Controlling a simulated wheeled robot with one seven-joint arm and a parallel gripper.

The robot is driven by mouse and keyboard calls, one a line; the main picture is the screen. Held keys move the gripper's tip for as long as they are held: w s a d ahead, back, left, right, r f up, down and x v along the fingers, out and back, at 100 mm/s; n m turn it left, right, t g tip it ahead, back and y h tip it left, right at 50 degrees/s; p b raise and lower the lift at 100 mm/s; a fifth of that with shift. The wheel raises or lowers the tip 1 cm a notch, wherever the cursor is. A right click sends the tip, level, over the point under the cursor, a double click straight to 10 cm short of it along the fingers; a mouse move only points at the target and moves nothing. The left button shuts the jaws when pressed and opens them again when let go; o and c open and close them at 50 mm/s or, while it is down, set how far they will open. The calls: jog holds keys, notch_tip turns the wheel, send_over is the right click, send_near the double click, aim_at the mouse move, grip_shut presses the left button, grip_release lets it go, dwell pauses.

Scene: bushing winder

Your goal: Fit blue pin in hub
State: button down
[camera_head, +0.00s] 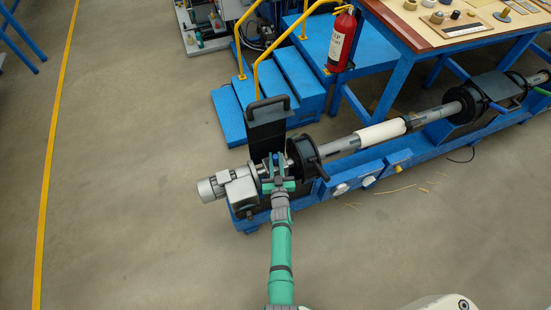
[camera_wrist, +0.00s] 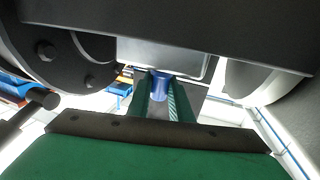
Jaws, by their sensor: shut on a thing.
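My gripper (camera_head: 277,172) is at the left end of the blue winder, between the grey motor and the dark round flange. In the wrist view its green fingers (camera_wrist: 161,100) are shut on the blue pin (camera_wrist: 160,87), one on each side. The pin shows as a small blue spot in the head view (camera_head: 276,156). The dark flange with bolts (camera_wrist: 72,65) is left of the fingers in the wrist view. The hub's hole is not visible, so I cannot tell whether the pin touches or enters it.
A grey motor (camera_head: 212,187) is just left of my gripper, and a black upright guard (camera_head: 267,130) is behind it. The winder's shaft carries a white roll (camera_head: 381,133) to the right. Blue steps (camera_head: 299,80) and a fire extinguisher (camera_head: 341,42) stand behind.

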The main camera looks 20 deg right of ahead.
jog(key=shift+f, duration=0.35)
jog(key=c, duration=1.5)
grip_release()
jog(key=v, duration=1)
jog(key=shift+s+a, duration=0.15)
jog(key=shift+s, duration=0.2)
